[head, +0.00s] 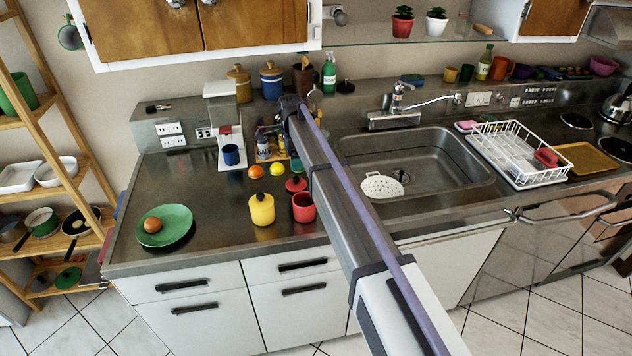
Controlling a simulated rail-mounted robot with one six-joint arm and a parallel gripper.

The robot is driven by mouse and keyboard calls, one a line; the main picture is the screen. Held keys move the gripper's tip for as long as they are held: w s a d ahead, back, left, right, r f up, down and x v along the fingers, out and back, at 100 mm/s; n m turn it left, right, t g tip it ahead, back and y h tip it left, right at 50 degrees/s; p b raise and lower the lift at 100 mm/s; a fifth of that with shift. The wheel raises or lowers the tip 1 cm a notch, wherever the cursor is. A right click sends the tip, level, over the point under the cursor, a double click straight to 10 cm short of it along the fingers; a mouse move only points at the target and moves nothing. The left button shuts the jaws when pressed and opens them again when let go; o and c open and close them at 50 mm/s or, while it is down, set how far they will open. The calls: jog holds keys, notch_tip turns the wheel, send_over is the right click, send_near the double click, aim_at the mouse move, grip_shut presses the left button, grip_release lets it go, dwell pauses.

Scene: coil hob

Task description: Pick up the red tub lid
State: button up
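The red tub lid (296,184), round with a small knob, shows just behind the red tub (304,211) on the steel counter. The tub looks open at the top. I cannot tell whether the lid touches the tub. My arm reaches across the counter from the lower right. My gripper (268,130) is at its far end, behind and above the lid and well apart from it. The gripper is small and dark against the things behind it, so its fingers are not clear and I cannot see whether it holds anything.
A yellow jar (262,210) stands left of the red tub. An orange (256,172) and a lemon (277,169) lie behind the lid. A green plate (165,226) is at the left. The sink (440,165) lies to the right. Wall cupboards (200,25) hang above.

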aim_at(295, 178)
jog(key=shift+s+r+m, duration=0.1)
jog(key=shift+s+m, duration=0.05)
jog(key=shift+m, duration=0.15)
notch_tip(295, 178, down, 12)
jog(key=b, duration=1.1)
jog(key=shift+r, duration=0.25)
jog(key=shift+s+r, duration=0.1)
jog(key=shift+r, duration=0.15)
jog(key=c, duration=0.7)
